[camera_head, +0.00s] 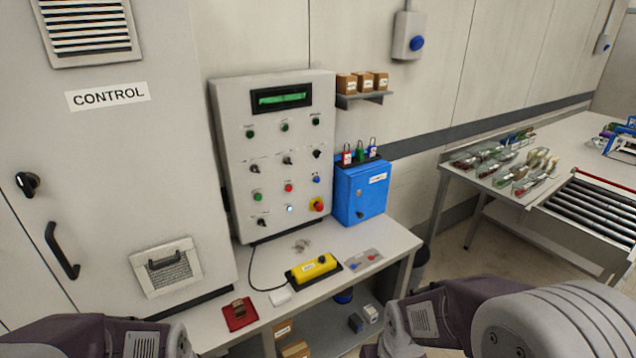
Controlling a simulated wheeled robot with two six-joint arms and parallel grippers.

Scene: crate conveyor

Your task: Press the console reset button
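The console (272,158) is a grey upright panel on a bench, with a green display (282,97) at the top and rows of small controls below. A blue button (316,179), a red button (289,188), a green button (257,197), a whitish lit button (290,209) and a red-and-yellow emergency stop (317,204) sit on its lower half. The labels are too small to read, so I cannot tell which button is the reset. Parts of both my arms show at the bottom edge, well short of the console; neither gripper's fingers are visible.
On the bench (380,240) lie a yellow pendant (313,269) with a cable, a red tray (239,315) and a small card (363,260). A blue lock box (361,192) stands right of the console. A control cabinet (110,170) is at left, a roller conveyor (590,212) at right.

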